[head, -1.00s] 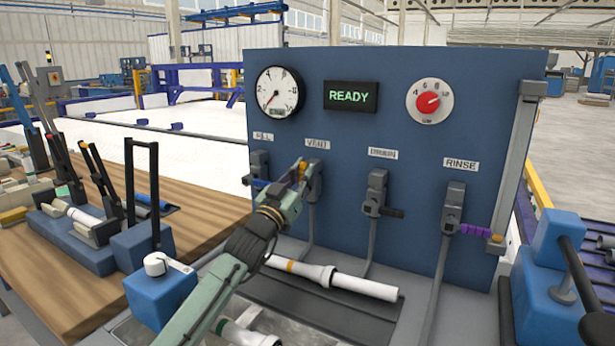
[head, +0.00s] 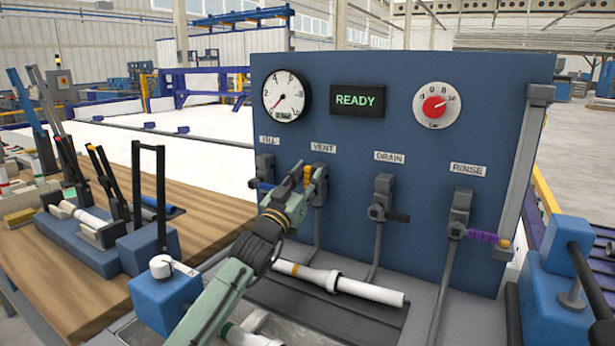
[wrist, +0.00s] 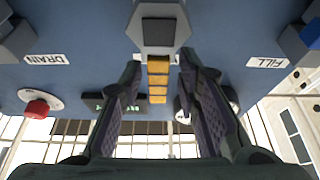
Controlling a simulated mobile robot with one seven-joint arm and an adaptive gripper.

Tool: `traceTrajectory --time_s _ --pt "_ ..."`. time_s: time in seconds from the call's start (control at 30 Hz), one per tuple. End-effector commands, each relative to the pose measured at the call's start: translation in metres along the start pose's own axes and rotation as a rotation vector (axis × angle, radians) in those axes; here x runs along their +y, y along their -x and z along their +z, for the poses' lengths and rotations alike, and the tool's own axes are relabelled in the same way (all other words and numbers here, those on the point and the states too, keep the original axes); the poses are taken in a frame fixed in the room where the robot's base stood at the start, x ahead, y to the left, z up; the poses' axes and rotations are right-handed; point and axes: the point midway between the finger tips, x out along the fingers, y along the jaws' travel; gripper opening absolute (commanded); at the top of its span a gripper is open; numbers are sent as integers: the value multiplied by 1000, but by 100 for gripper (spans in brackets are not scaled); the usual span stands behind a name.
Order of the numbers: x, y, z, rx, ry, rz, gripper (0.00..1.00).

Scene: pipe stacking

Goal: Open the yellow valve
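The yellow valve handle (head: 308,180) is on the valve under the VENT label of the blue panel, second from the left. In the wrist view, which is upside down, the segmented yellow handle (wrist: 158,82) extends from the grey valve body (wrist: 158,28) into the gap between my fingers. My gripper (head: 292,182) is at this valve, partly covering it in the head view. In the wrist view my gripper (wrist: 160,95) is open, one finger each side of the handle, with visible gaps. Contact is not apparent.
The FILL valve (head: 264,172) is close on the left. The DRAIN valve (head: 382,200) has a black handle, and the RINSE valve (head: 460,215) a purple one. A white pipe (head: 340,284) lies below the panel. A READY display (head: 357,100) sits above.

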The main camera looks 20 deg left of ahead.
Motion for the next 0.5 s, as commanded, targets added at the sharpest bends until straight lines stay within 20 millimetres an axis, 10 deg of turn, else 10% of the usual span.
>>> traceTrajectory --time_s 0.5 --pt "-1 26 0 0 -1 -2 32"
